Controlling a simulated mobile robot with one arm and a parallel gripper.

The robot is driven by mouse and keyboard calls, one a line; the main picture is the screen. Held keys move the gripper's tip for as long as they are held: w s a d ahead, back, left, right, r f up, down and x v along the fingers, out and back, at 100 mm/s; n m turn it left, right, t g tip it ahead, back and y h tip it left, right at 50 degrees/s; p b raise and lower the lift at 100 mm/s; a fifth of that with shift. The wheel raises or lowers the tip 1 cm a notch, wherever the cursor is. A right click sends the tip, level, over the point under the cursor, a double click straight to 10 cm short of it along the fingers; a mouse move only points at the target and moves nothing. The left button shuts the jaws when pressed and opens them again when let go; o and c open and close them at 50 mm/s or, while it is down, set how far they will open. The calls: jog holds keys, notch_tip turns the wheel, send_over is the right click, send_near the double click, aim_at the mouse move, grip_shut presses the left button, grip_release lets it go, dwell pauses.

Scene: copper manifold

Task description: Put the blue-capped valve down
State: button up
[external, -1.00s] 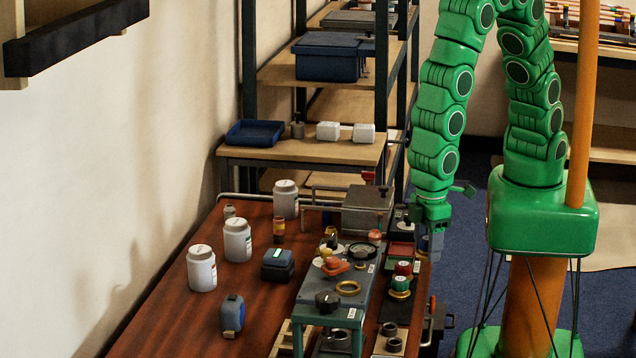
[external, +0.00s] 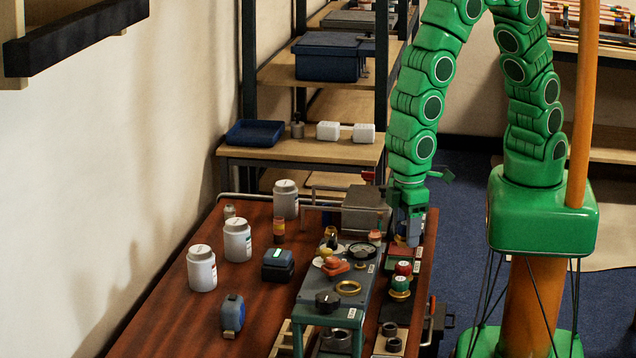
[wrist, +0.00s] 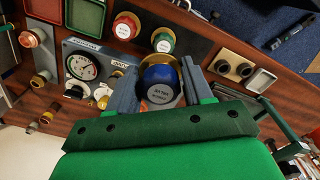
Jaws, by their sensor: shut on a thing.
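The blue-capped valve (wrist: 159,84) sits between the two grey fingers of my gripper (wrist: 158,90) in the wrist view. It has a round blue cap with a pale label and a brass-coloured body partly hidden behind the cap. My gripper (external: 410,232) is shut on it in the external view, low over the right side of the bench. The valve cannot be made out there. I cannot tell whether the held valve touches anything below.
A pressure gauge panel (wrist: 77,47) with brass fittings lies left of the gripper in the wrist view. A red tray (wrist: 45,8) and a green tray (wrist: 86,15) are at the upper left. White jars (external: 202,268) stand on the bench's left side.

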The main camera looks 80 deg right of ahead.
jog(key=w+a, duration=0.1)
jog(key=w, duration=1.2)
send_near(248, 302)
jog(key=shift+s+d+f, duration=0.5)
jog(key=shift+s+f, duration=0.1)
jog(key=shift+s, duration=0.05)
jog(key=shift+w+a+f, duration=0.3)
jog(key=shift+w+f, duration=0.1)
jog(key=shift+w+a+f, duration=0.15)
jog(key=shift+w+f, duration=0.05)
jog(key=shift+f, duration=0.25)
jog(key=shift+w+f, duration=0.1)
jog(key=shift+f, duration=1.45)
jog(key=shift+f, duration=0.15)
jog(key=o, duration=1.1)
